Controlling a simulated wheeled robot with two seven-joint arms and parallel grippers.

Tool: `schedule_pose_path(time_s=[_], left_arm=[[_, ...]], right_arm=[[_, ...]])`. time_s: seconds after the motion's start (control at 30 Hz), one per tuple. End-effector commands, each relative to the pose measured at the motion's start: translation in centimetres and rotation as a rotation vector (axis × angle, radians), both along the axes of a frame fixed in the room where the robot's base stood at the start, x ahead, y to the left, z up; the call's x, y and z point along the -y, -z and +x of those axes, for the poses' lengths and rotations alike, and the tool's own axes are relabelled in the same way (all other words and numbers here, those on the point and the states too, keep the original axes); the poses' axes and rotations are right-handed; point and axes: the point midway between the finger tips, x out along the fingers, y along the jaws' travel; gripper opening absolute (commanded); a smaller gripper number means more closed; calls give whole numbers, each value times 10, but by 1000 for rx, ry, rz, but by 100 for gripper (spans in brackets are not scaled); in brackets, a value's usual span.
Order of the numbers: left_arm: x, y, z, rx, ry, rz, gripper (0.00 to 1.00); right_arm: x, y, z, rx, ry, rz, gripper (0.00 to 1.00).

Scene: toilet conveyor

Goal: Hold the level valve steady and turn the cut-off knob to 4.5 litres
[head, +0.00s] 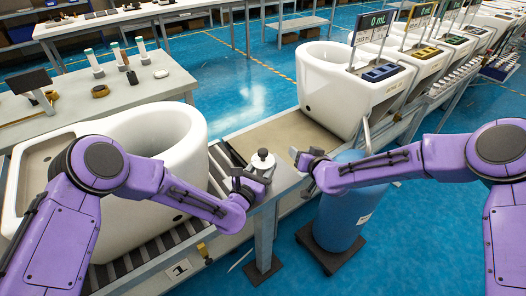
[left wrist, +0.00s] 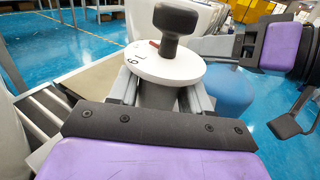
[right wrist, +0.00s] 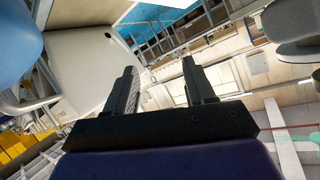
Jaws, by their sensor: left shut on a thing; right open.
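The level valve has a grey body (left wrist: 157,95), a white dial disc (left wrist: 165,66) and a dark cut-off knob (left wrist: 175,28) on top. It stands upright near the conveyor's end in the head view (head: 262,160). A small red mark and a digit show at the disc's left edge, but I cannot tell the setting. My left gripper (head: 250,182) is shut on the valve body below the disc. My right gripper (head: 301,158) is open and empty, just right of the valve and apart from it. Its spread fingers show in the right wrist view (right wrist: 158,80).
A white toilet bowl (head: 165,125) stands on the roller conveyor (head: 165,245) at left. Another white fixture (head: 330,85) stands beyond, near a 0 mL display (head: 377,20). A blue tank (head: 345,215) stands below my right forearm. Blue floor is open at lower right.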

Motion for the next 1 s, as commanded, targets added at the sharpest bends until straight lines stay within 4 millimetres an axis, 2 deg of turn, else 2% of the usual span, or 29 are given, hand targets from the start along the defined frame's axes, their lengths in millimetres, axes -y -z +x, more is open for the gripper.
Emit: schedule_pose_path(time_s=[0.03, 0.07, 0.13, 0.17, 0.3, 0.4, 0.47, 0.53, 0.63, 1.0], left_arm=[[0, 0, 0, 0, -1, 0, 12], [0, 0, 0, 0, -1, 0, 12], [0, 0, 0, 0, -1, 0, 12], [0, 0, 0, 0, -1, 0, 12], [0, 0, 0, 0, 0, 0, 12], [0, 0, 0, 0, 0, 0, 12], [0, 0, 0, 0, -1, 0, 12], [0, 0, 0, 1, 0, 0, 12], [0, 0, 0, 1, 0, 0, 12], [0, 0, 0, 1, -1, 0, 12]], right_arm=[[6, 12, -19, 46, -13, -80, 54], [10, 15, -30, 85, -22, -126, 54], [10, 12, -56, 183, -62, -206, 54], [7, 8, -66, 227, -85, -227, 54], [-27, -30, -112, 416, -245, -216, 54], [-46, -49, -136, 482, -341, -167, 54], [-52, -54, -144, 498, -374, -147, 54], [-56, -57, -146, 507, -391, -135, 54], [-64, -58, -137, 511, -396, -129, 54], [-113, -58, -68, 509, -391, -128, 54]])
